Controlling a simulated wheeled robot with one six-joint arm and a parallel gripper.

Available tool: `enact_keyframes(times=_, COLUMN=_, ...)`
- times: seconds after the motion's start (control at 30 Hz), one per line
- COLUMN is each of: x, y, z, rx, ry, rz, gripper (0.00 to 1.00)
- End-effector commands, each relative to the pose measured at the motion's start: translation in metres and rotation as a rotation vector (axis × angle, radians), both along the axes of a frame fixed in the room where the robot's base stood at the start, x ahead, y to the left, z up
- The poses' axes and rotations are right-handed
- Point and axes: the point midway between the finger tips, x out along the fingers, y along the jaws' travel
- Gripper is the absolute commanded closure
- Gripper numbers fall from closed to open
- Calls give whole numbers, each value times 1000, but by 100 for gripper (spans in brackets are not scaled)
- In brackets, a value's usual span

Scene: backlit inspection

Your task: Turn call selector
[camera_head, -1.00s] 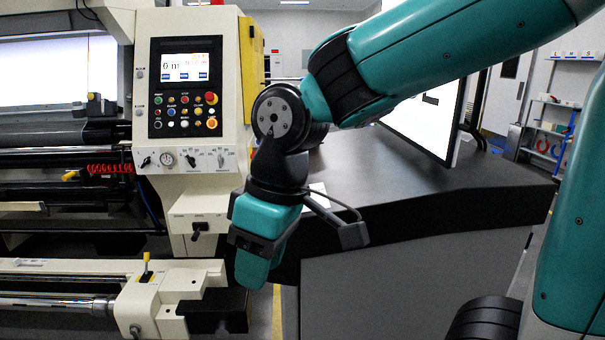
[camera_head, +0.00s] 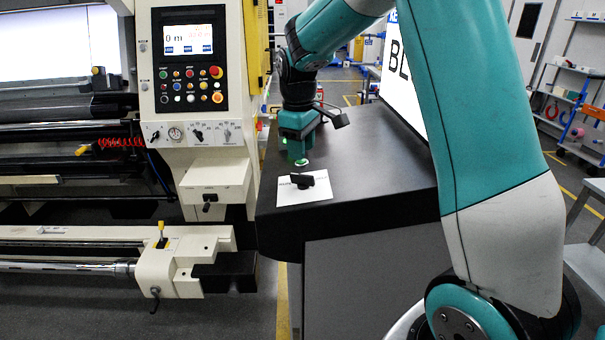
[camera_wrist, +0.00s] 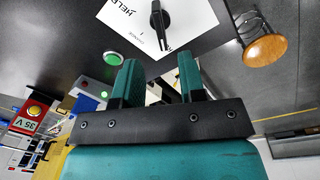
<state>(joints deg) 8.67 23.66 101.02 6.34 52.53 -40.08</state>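The call selector is a black knob (camera_head: 302,181) on a white plate (camera_head: 315,195), lying on the dark desk top near its front left edge. In the wrist view the knob (camera_wrist: 158,22) stands on the white plate (camera_wrist: 195,22), which has partly readable lettering including "HEL". My gripper (camera_head: 298,150) points down above the desk, behind the knob in the head view. In the wrist view my gripper (camera_wrist: 158,68) has its two fingers apart with nothing held between them. The knob is beyond the fingertips, apart from them.
A green button (camera_wrist: 113,57) sits beside the plate; green also shows under my gripper in the head view (camera_head: 302,162). A bright screen (camera_head: 402,85) stands at the right of the desk. A machine panel (camera_head: 190,60) is at the left. An orange round object (camera_wrist: 265,49) is at the upper right.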

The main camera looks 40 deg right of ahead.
Motion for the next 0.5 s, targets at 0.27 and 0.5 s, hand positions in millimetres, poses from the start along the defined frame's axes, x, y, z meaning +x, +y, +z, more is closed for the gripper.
enact_keyframes(times=0.27, x=1, y=-4, z=-58, rx=1, ry=4, rz=-1, gripper=63)
enact_keyframes(times=0.5, x=3, y=-6, z=-84, rx=1, ry=0, rz=-1, gripper=63)
